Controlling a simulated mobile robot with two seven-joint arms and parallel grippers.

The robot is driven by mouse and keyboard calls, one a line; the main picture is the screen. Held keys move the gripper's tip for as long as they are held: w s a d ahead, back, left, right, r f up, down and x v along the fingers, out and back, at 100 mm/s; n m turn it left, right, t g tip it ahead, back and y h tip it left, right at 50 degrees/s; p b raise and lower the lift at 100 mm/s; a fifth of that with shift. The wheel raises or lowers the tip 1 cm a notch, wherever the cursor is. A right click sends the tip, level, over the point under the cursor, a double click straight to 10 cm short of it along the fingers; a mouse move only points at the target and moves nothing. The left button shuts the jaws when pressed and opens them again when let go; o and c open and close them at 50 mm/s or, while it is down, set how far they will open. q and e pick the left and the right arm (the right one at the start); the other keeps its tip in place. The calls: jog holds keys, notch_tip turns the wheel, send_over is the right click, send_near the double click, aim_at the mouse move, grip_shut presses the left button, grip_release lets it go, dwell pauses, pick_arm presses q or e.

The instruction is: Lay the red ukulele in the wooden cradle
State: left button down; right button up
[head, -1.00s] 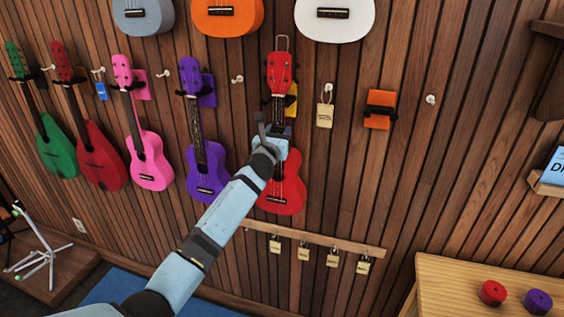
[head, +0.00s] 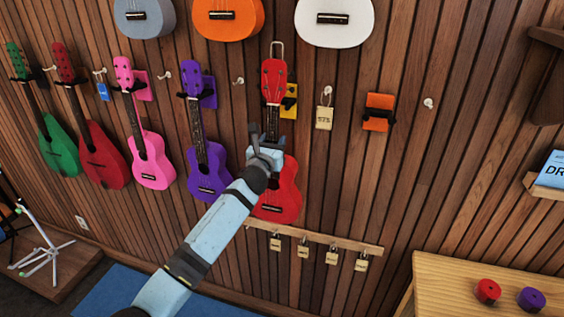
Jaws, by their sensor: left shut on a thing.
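The red ukulele (head: 290,188) is upright, head up, in front of the slatted wall. My left gripper (head: 264,146) is shut on it around the lower neck and upper body, and the gripper and wrist cover that part. A yellow wall hanger (head: 289,106) with a black hook shows to the right of the ukulele's neck and is partly hidden by it. The neck looks clear of the hook, with the ukulele in front of it. I see no wooden cradle in this view. My right gripper is not in view.
Purple (head: 207,172), pink (head: 152,165), dark red (head: 104,160) and green (head: 60,148) instruments hang close on the left. A rail with padlocks (head: 318,239) runs below. A wooden table (head: 440,280) stands at the lower right with red and purple round items. An empty orange hanger (head: 378,112) is right.

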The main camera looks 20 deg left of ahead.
pick_arm(q)
jog(key=shift+r, duration=0.1)
jog(key=s+p, duration=0.2)
jog(key=s, duration=0.4)
dwell(1.0)
jog(key=shift+a, duration=0.1)
